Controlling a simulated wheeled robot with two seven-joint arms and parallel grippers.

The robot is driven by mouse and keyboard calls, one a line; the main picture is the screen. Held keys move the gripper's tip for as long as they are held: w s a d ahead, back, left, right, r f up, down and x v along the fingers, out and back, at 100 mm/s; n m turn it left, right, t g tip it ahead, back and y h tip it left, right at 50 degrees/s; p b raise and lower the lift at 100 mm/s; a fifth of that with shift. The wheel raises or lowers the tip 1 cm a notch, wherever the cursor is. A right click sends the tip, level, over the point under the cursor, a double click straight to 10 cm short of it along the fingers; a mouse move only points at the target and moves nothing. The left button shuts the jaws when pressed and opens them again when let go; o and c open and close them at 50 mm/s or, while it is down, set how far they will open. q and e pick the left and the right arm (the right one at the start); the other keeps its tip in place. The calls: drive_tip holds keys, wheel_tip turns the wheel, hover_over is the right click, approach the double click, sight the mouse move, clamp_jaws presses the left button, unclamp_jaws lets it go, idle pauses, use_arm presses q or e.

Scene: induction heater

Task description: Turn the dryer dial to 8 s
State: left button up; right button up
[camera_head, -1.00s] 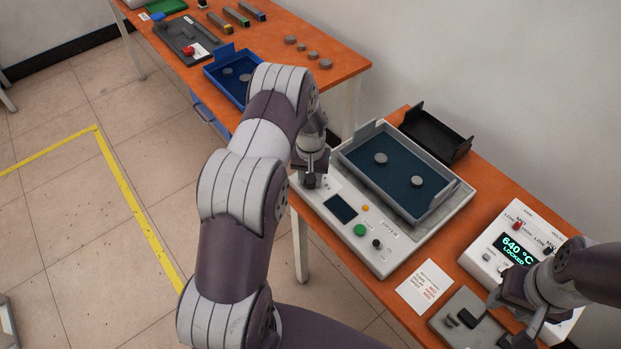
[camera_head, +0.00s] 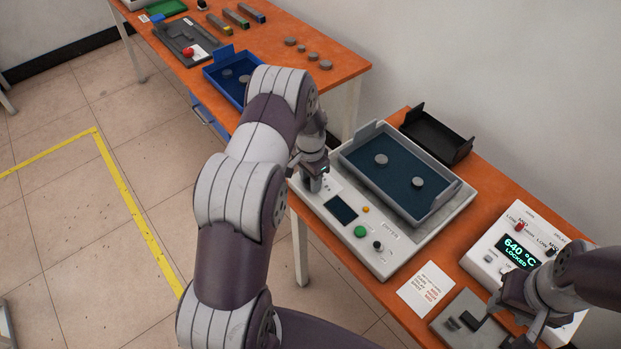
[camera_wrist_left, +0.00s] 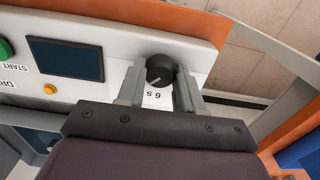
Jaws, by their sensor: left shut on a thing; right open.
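The dryer (camera_head: 372,262) is a light grey unit on the orange table, with a dark screen (camera_head: 341,208) and a green START button (camera_head: 361,231). Its black dial (camera_wrist_left: 160,70) shows in the left wrist view, with a light pointer line slanting to the lower left and an upside-down "6 s" label just below it. My left gripper (camera_wrist_left: 160,82) is shut on the dial, one finger at each side. In the head view my left gripper (camera_head: 314,182) is at the dryer's near left corner and largely hides the dial. My right gripper (camera_head: 522,326) is open near the front right.
A grey tray (camera_head: 449,200) with two grey discs sits on the dryer. A black bin (camera_head: 436,132) stands behind it. A heater box (camera_head: 511,214) reading "640 °C LOCKED", a printed card (camera_head: 426,289) and a grey fixture (camera_head: 450,338) lie to the right.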

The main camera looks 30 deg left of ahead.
idle(0.3)
use_arm(q)
drive_tip(key=o, duration=1)
drive_tip(key=shift+o, duration=0.2)
wheel_tip(320, 180, up, 13)
drive_tip(key=b, duration=0.1)
drive_tip(key=shift+f, duration=0.1)
